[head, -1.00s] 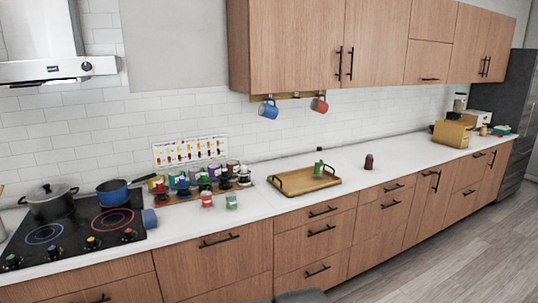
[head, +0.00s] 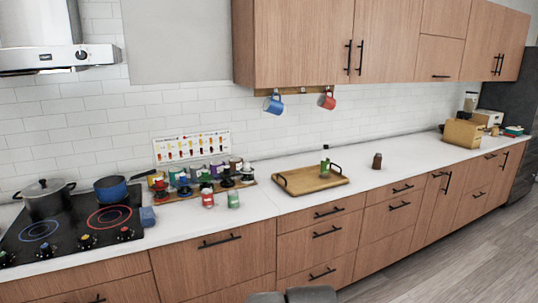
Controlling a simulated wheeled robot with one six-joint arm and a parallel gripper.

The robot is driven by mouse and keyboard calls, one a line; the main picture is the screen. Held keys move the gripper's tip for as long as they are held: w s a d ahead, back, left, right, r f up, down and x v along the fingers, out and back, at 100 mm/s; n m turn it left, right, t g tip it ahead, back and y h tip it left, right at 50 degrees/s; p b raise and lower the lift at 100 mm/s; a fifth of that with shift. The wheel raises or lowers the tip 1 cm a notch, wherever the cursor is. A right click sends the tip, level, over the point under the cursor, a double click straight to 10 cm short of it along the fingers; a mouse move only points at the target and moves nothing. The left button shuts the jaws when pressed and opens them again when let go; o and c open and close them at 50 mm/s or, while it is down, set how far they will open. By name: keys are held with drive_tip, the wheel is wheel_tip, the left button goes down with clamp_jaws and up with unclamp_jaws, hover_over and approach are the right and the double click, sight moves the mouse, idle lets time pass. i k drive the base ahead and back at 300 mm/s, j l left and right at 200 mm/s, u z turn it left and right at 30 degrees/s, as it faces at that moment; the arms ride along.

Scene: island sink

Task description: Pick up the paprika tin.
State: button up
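Several small tins with coloured labels stand in a group on a wooden board (head: 249,184) against the back wall, right of the stove. In front of them on the white counter are a red-labelled tin (head: 207,198) and a green-labelled tin (head: 233,200). The labels are too small to read, so I cannot tell which tin is the paprika. My gripper is not recognisable in view; only grey rounded parts that seem to be my own body show at the bottom edge.
A coloured chart (head: 191,147) stands behind the tins. Left are a blue pan (head: 111,190), a pot (head: 44,197) and a blue object (head: 148,216). Right are a wooden tray (head: 311,182) with a green item and a dark brown jar (head: 377,161). Counter between them is clear.

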sight(207, 194)
drive_tip(key=i+j+u, duration=0.4)
drive_tip(key=i, duration=0.55)
drive_tip(key=i+u, duration=0.4)
drive_tip(key=i, duration=0.55)
